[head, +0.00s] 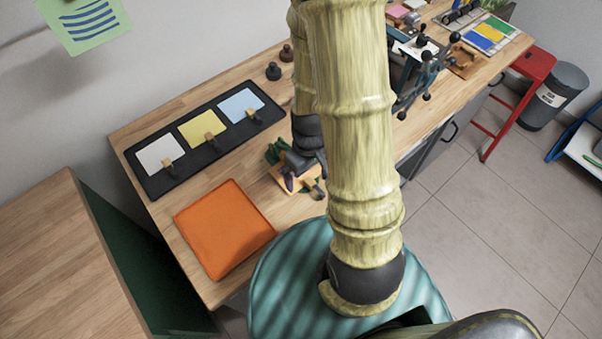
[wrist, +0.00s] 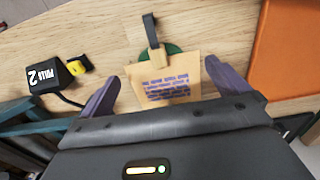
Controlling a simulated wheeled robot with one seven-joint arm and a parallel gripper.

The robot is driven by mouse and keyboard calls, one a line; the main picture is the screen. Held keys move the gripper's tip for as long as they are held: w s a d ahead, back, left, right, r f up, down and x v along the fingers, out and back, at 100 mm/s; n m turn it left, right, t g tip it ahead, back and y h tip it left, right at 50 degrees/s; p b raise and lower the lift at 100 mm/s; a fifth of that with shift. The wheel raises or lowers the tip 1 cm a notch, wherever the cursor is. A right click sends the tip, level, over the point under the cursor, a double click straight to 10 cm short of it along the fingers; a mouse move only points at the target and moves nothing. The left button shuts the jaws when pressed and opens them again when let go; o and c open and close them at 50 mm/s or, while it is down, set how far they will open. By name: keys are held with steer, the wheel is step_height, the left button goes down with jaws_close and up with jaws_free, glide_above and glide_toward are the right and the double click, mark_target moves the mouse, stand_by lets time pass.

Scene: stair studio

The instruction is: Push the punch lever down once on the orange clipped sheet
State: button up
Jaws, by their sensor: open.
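A light orange sheet (wrist: 186,64) with purple printed lines lies below my gripper in the wrist view. A dark green punch body (wrist: 173,49) shows behind its far edge, with a black lever (wrist: 150,30) reaching up from it. My gripper (wrist: 161,74) is open, one purple finger on each side of the sheet, holding nothing. I cannot tell its height above the sheet. In the head view my gripper is low over the bench, and the punch (head: 275,153) and sheet (head: 285,189) are partly hidden by my arm. A wooden clip (head: 315,189) sits on the sheet.
An orange mat (head: 222,228) lies to the left on the bench (head: 180,278). Behind it is a black tray (head: 181,185) with white, yellow and blue sheets. A black box marked "PULLS 2" (wrist: 45,76) and a press frame (head: 420,65) stand on the other side.

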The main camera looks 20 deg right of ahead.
mark_target(308, 179)
steer(key=shift+w+r+p, duration=0.1)
steer(key=shift+r+p, duration=2)
steer(key=shift+r, duration=0.35)
step_height(308, 179, up, 13)
steer(key=a+m+t, duration=0.2)
steer(key=m, duration=0.1)
steer(key=shift+w+a+m+t, duration=0.2)
steer(key=shift+a+m+t, duration=0.1)
steer(key=shift+a, duration=0.1)
steer(key=shift+f, duration=0.15)
